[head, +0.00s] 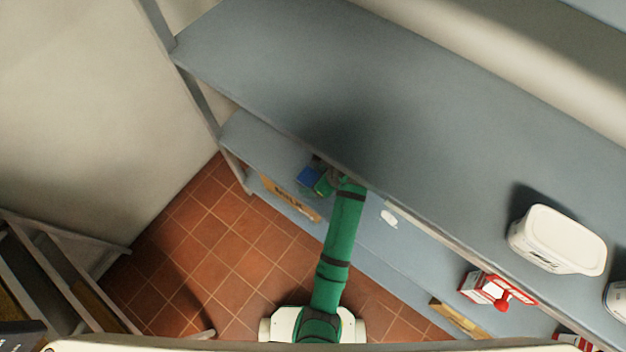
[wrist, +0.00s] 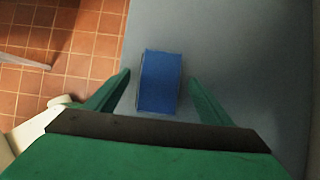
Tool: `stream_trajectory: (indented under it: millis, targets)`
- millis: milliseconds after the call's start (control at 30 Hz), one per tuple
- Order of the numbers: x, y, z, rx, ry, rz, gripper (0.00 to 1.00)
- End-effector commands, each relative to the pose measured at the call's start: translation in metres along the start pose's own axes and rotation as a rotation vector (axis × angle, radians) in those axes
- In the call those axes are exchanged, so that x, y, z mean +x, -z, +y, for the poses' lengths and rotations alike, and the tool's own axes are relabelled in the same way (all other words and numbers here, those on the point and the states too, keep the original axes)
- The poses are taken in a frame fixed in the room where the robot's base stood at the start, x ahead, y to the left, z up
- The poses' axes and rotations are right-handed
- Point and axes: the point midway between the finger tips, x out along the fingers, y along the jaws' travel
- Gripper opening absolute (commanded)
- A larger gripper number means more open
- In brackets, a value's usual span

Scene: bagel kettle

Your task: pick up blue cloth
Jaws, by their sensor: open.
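The blue cloth (wrist: 160,82) is a folded blue block lying on a grey-blue shelf, in the middle of the wrist view. It also shows in the head view (head: 308,177), on the lower shelf near its front edge. My gripper (wrist: 158,78) is open, with one green finger to the left of the cloth and one to its right. No contact between fingers and cloth is visible. In the head view my green arm reaches in under the upper shelf, and the upper shelf's edge hides part of my gripper.
The upper shelf (head: 330,60) overhangs the lower shelf (head: 360,235). A white tub (head: 556,240) stands on the upper shelf at right. A red and white box (head: 497,287) and a cardboard box (head: 292,200) are lower down. Tiled floor (head: 215,240) lies open at left.

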Motion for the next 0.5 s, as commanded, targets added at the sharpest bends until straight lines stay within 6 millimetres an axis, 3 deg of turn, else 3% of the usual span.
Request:
stream_trajectory:
  millis: [500]
  targets:
    - [0.0030, 0.0028, -0.0006, 0.001, 0.001, 0.000, 0.75]
